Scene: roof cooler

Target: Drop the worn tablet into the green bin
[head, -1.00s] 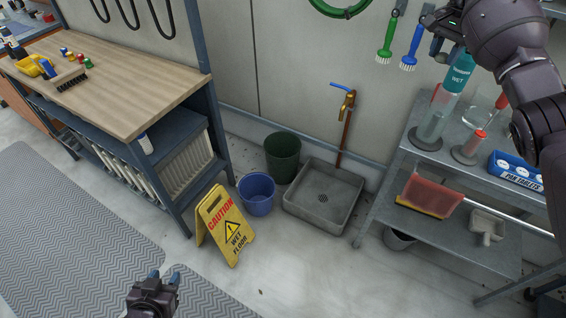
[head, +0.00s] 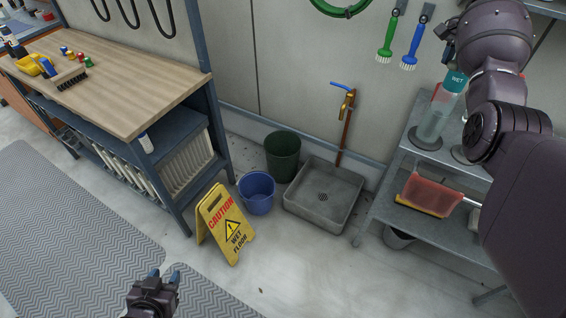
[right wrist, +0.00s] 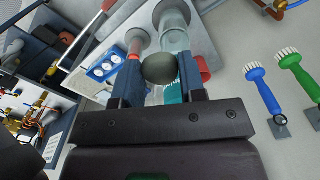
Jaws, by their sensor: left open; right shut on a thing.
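The worn tablet (right wrist: 160,68) shows in the right wrist view as a dark grey-green round piece between the fingertips of my right gripper (right wrist: 158,76), which is shut on it. In the head view my right arm is raised at the upper right, in front of the metal shelf, and the tablet cannot be made out there. The green bin (head: 282,160) stands on the floor by the wall, left of and well below my right arm. Its inside is dark. My left gripper (head: 164,276) is open and empty at the bottom of the head view.
A blue bucket (head: 257,194) stands in front of the green bin, and a grey floor basin (head: 318,206) is to its right. A yellow caution sign (head: 225,226) stands nearer. A tap (head: 347,100) is on the wall. The workbench (head: 125,88) is at left, the metal shelf (head: 375,218) at right.

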